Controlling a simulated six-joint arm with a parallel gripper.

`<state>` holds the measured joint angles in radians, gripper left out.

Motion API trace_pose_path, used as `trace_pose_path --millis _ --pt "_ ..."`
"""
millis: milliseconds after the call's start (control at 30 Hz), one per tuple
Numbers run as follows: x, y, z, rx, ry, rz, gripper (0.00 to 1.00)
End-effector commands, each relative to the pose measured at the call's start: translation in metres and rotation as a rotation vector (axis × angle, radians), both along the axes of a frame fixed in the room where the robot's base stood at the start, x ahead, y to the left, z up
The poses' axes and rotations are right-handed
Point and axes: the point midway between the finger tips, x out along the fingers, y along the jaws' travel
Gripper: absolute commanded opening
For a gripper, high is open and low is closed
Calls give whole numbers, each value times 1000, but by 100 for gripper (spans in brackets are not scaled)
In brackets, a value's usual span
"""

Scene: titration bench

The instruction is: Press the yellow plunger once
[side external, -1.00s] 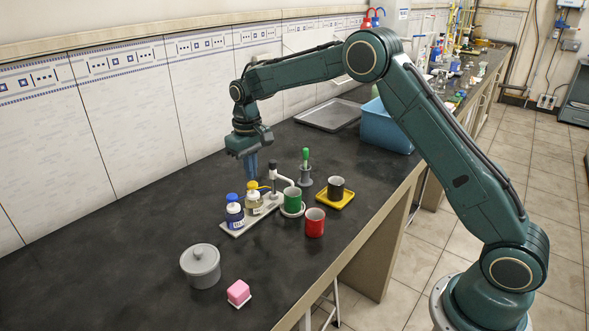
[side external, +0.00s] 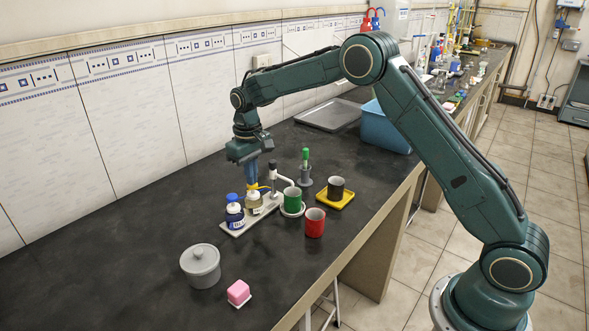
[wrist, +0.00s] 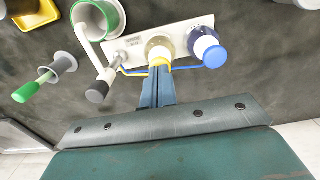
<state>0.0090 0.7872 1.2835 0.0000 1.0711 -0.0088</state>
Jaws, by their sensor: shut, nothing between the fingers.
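A green cup (side external: 293,196) stands under the spout on a white disc. A red cup (side external: 315,224), a black cup (side external: 336,186) on a yellow tray (side external: 346,201) and a green-handled tool (side external: 305,157) are to the right. A grey lidded pot (side external: 201,270) and pink block (side external: 238,291) stand in front.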

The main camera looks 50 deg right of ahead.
Motion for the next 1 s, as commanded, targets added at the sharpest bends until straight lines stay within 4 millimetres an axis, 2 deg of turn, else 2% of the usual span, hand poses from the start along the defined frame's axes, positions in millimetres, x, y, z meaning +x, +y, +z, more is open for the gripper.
trace_pose_path --millis 500,1000 --pt "0 0 -13 0 1 0 0" --pt "0 0 -7 0 1 0 0"
